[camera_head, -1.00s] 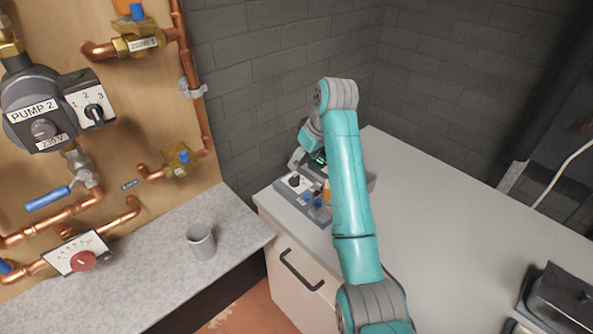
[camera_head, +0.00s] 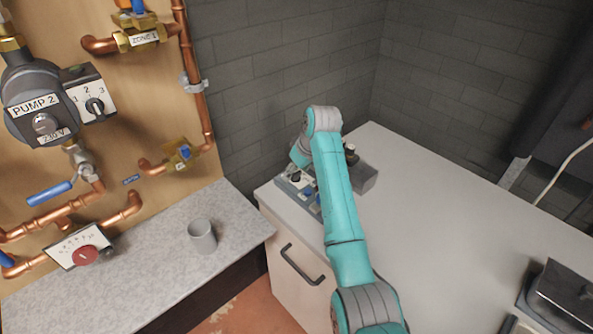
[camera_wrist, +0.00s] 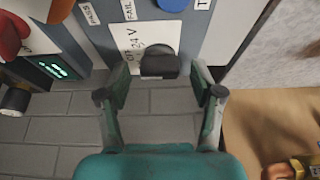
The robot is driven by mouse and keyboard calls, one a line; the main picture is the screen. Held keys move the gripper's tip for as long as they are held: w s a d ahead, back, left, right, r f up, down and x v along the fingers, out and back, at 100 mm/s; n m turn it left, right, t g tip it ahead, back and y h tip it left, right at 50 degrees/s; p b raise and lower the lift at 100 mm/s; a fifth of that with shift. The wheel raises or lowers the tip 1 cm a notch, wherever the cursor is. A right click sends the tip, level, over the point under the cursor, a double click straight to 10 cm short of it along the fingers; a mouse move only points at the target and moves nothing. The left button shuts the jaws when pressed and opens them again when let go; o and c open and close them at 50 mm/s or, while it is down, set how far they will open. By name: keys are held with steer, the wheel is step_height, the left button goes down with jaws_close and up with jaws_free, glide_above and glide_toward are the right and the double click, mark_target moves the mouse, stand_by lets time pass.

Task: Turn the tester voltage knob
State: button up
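The tester (camera_head: 364,180) is a grey box on the white worktop, partly hidden behind my arm in the head view. Its voltage knob (camera_wrist: 158,61) is black and sits on a white plate (camera_wrist: 141,43) marked OFF and 24 V in the wrist view. My gripper (camera_wrist: 160,72) is open, with one finger on each side of the knob and a gap on both sides. In the head view my arm hides most of my gripper, so the depth of the fingers around the knob is hard to tell.
A lit green display (camera_wrist: 55,67) and a red part (camera_wrist: 12,35) lie left of the knob in the wrist view. A grey cup (camera_head: 202,236) stands on the left counter.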

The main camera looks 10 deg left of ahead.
steer(key=c, duration=1)
steer(key=shift+m, duration=0.3)
steer(key=m+t+h, duration=0.1)
steer(key=m, duration=0.2)
steer(key=shift+s+a+m, duration=0.1)
steer(key=shift+m, duration=0.2)
steer(key=m+h, duration=0.1)
steer(key=m, duration=0.1)
steer(key=m+h, duration=0.1)
steer(key=m, duration=0.1)
steer(key=shift+m+t, duration=0.3)
steer(key=o, duration=1.1)
steer(key=shift+o, duration=0.2)
